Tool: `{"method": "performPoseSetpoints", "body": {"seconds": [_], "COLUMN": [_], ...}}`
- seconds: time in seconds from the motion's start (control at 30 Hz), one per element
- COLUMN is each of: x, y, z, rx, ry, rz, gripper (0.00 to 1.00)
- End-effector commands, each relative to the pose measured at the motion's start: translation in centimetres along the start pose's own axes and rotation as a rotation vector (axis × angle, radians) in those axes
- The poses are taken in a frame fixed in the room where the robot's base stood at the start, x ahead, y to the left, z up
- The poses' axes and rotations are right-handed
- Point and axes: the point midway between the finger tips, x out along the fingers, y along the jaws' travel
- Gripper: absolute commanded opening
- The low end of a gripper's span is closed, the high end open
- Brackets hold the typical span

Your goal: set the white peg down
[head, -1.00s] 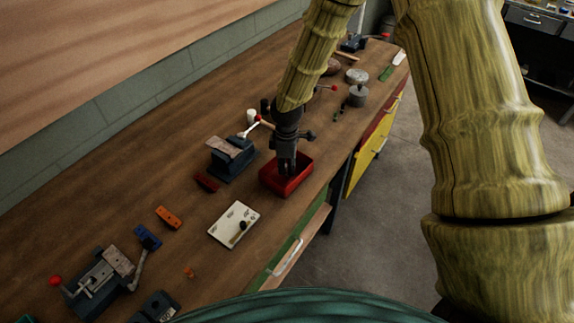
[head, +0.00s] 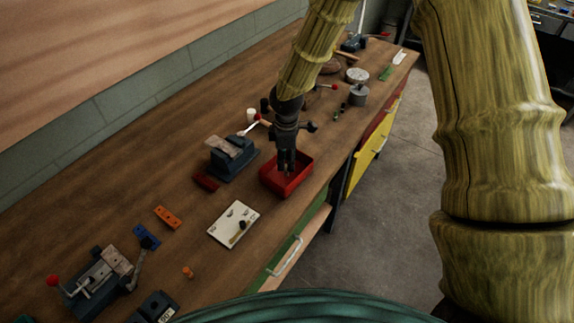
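My gripper (head: 286,170) points down over the red tray (head: 306,180), its fingertips at or just above the tray's inside. The fingers look close together, but they are too small and dark to show whether they are apart or hold anything. I cannot make out a white peg in or under them. A small white cylinder (head: 251,115) stands on the bench behind the vise; I cannot tell whether it is a peg or a cup. A cream board (head: 228,229) with dark marks and a dark knob-like piece lies on the bench, left of and nearer than the tray.
A blue-grey vise (head: 232,163) stands left of the tray with a dark red block (head: 206,181) beside it. An orange block (head: 168,217), a blue block (head: 145,237) and a small orange piece (head: 188,272) lie nearer. Bare wood (head: 110,205) is free at left.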

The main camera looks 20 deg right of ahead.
Motion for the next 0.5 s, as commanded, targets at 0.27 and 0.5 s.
{"method": "performPoseSetpoints", "body": {"seconds": [0.27, 0.5], "x": [-3.9, -7.0], "y": [0.1, 0.1], "z": [0.0, 0.0], "rx": [-0.001, -0.001], "ry": [0.002, 0.001], "rz": [0.003, 0.002], "gripper": [0.31, 0.31]}}
